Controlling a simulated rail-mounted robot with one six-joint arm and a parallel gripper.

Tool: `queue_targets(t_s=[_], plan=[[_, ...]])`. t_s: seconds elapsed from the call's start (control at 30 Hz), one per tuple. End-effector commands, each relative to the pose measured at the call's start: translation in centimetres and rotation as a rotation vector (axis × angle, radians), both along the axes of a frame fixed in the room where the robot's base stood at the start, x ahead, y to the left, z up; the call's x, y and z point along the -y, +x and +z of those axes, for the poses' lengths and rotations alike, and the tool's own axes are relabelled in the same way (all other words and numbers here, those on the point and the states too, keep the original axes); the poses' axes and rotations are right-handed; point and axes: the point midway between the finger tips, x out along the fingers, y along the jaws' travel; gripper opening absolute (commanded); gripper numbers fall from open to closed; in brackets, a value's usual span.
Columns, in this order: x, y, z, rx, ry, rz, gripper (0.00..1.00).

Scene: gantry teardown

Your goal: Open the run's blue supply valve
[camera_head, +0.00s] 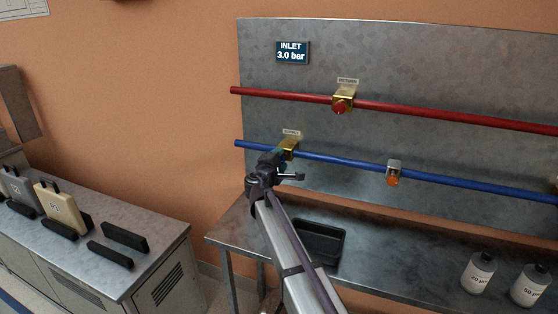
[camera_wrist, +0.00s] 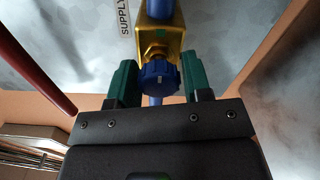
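The blue supply valve shows in the wrist view as a brass body (camera_wrist: 160,32) on the blue pipe, with a round blue knob (camera_wrist: 159,82) facing me. In the head view its brass body (camera_head: 290,143) sits on the blue pipe (camera_head: 338,159) under a small label, and my gripper hides the knob. My gripper (camera_wrist: 160,80) has its two green fingers apart, one on each side of the knob. A gap shows between each finger and the knob. In the head view my gripper (camera_head: 274,160) is at the valve.
A red pipe (camera_head: 428,110) with a red-knobbed return valve (camera_head: 342,100) runs above. An orange-knobbed fitting (camera_head: 393,175) sits right on the blue pipe. Below are a black tray (camera_head: 322,262) and two white bottles (camera_head: 479,272) on the bench. An INLET 3.0 bar sign (camera_head: 292,52) hangs above.

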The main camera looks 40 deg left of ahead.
Motion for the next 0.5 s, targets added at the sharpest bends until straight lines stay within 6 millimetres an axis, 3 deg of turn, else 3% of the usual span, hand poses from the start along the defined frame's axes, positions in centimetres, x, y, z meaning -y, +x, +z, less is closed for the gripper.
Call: queue_targets(t_s=[0.17,0.5], plan=[[-0.03,0.01,0.00,0.000,0.000,0.000,0.62],[0.19,-0.64,0.02,0.000,0.001,0.001,0.63]])
